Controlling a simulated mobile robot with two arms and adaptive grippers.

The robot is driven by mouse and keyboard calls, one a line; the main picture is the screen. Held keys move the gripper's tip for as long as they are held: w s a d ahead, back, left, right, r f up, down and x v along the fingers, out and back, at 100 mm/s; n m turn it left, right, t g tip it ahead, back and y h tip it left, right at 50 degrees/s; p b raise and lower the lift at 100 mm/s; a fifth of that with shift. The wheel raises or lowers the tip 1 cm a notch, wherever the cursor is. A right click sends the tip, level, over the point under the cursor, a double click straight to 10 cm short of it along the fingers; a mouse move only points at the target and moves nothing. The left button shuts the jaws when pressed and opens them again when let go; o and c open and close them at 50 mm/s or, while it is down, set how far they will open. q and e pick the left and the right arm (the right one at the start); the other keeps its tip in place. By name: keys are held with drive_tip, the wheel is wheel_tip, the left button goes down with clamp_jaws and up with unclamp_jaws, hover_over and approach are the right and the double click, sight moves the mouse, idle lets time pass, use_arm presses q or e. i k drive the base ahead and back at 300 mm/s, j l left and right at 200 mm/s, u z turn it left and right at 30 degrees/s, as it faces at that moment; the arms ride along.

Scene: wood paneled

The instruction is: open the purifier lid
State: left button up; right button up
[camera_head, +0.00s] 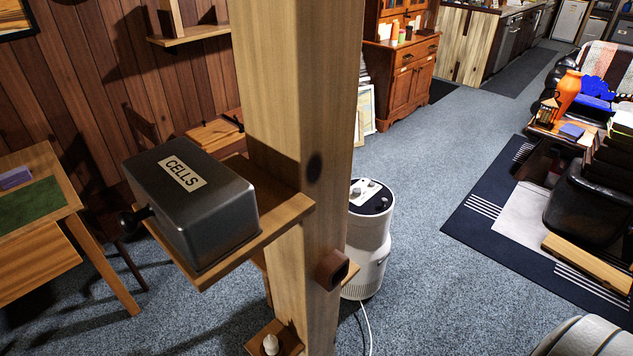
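The purifier (370,248) is a white, rounded cylinder standing on the carpet behind the wooden post. Its left side is hidden by the post. Its dark top (371,197) carries pale knobs or buttons and looks closed; I cannot make out the lid's edge. A white cord (366,325) runs from its base toward the bottom of the view. Neither of my grippers shows in the head view.
A thick wooden post (296,120) stands in front. Its shelf holds a dark box (192,205) labelled CELLS, with a black knob at its left. A lower ledge bears a small white object (271,344). Carpet right of the purifier is clear (440,280). A desk (40,225) stands left.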

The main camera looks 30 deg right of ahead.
sight(375, 206)
drive_tip(key=i+l+u, duration=0.3)
drive_tip(key=l, duration=0.85)
drive_tip(key=l+u, duration=0.3)
drive_tip(key=l, duration=0.85)
drive_tip(key=k, duration=0.05)
